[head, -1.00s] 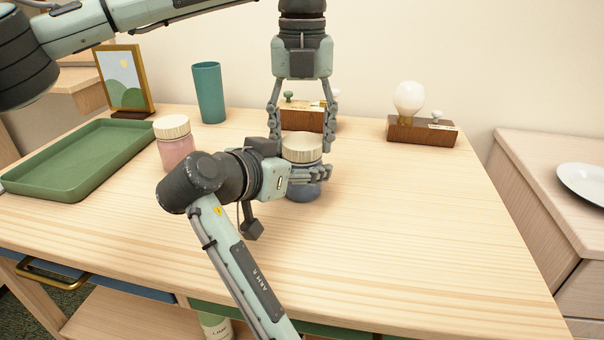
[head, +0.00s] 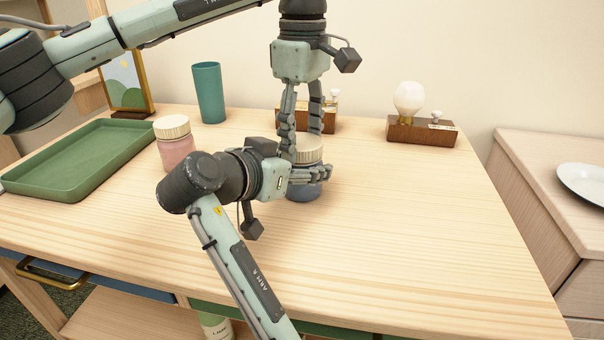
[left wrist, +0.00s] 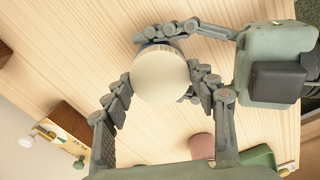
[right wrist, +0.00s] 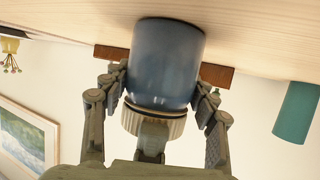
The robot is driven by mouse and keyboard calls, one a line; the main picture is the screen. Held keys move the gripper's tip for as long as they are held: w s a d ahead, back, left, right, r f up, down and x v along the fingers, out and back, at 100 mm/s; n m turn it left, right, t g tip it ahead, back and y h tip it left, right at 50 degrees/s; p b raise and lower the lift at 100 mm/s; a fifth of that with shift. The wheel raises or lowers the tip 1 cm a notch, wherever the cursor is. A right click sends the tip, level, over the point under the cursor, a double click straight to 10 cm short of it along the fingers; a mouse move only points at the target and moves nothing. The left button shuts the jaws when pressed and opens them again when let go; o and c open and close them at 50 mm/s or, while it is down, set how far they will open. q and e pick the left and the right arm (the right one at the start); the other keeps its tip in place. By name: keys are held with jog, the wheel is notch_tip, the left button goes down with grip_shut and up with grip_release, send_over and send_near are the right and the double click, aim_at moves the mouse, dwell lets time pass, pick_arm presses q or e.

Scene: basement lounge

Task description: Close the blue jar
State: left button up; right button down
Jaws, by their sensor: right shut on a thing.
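The blue jar (head: 304,194) stands upright on the table with a cream ribbed lid (head: 308,151) on its mouth. In the right wrist view the jar (right wrist: 166,62) appears upside down, with a thin dark and gold band between body and lid (right wrist: 153,122). My right gripper (head: 318,174) is shut around the jar's body from the side. My left gripper (head: 302,152) points down over the lid, its fingers on either side. In the left wrist view the lid (left wrist: 160,75) lies between the spread fingers, with narrow gaps beside it.
A pink jar (head: 175,153) with a similar lid, a green tray (head: 80,160) and a teal cup (head: 208,93) stand to the left. A wooden block with a bulb (head: 422,130) stands at back right; another block (head: 292,116) is behind my left gripper. The table's right front is clear.

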pick_arm(q)
jog(key=o, duration=0.5)
jog(key=shift+c, duration=0.2)
jog(key=shift+r, duration=0.15)
jog(key=shift+r, duration=2.15)
jog(key=shift+c, duration=0.3)
